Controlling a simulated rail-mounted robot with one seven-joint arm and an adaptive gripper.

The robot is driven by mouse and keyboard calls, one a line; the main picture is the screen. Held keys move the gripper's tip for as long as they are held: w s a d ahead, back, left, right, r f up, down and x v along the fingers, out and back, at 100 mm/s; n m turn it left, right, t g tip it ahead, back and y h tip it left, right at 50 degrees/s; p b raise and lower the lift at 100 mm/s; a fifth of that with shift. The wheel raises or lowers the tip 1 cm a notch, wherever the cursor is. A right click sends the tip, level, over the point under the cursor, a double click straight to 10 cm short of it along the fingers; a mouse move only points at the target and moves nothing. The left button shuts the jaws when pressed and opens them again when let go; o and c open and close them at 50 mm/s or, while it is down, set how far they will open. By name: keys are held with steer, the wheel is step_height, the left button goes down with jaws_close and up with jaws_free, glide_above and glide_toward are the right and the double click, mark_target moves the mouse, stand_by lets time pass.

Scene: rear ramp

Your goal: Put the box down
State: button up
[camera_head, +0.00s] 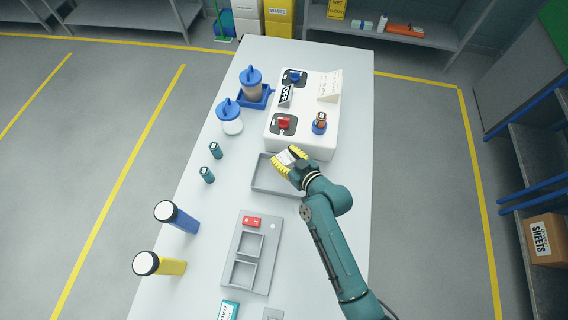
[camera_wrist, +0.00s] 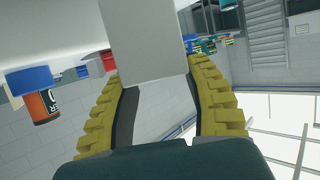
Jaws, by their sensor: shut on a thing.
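My gripper (camera_head: 283,164) has yellow fingers and is shut on a small white box (camera_head: 287,156). In the wrist view the box (camera_wrist: 150,40) is a plain pale block between the two yellow fingers (camera_wrist: 153,95). In the head view the gripper and box are over the far right part of a shallow grey tray (camera_head: 262,184). I cannot tell whether the box touches the tray. The fingers and wrist hide part of the tray's right side.
A white console (camera_head: 318,100) with switches stands just beyond the gripper. Blue-lidded jars (camera_head: 231,127) and small teal cylinders (camera_head: 207,175) stand to the left. A grey panel with compartments (camera_head: 263,279) lies nearer. The table's right strip (camera_head: 357,120) is clear.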

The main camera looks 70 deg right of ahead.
step_height(320, 180, down, 8)
steer(key=shift+a+f+b, duration=0.1)
steer(key=shift+b, duration=0.45)
steer(key=shift+f+b, duration=0.25)
steer(key=shift+b, duration=0.05)
steer(key=o, duration=1.1)
steer(key=shift+r, duration=0.1)
steer(key=shift+r+p, duration=0.25)
steer(key=shift+p, duration=0.15)
steer(key=b+v, duration=0.1)
steer(key=v, duration=1.1)
steer(key=shift+f, duration=0.15)
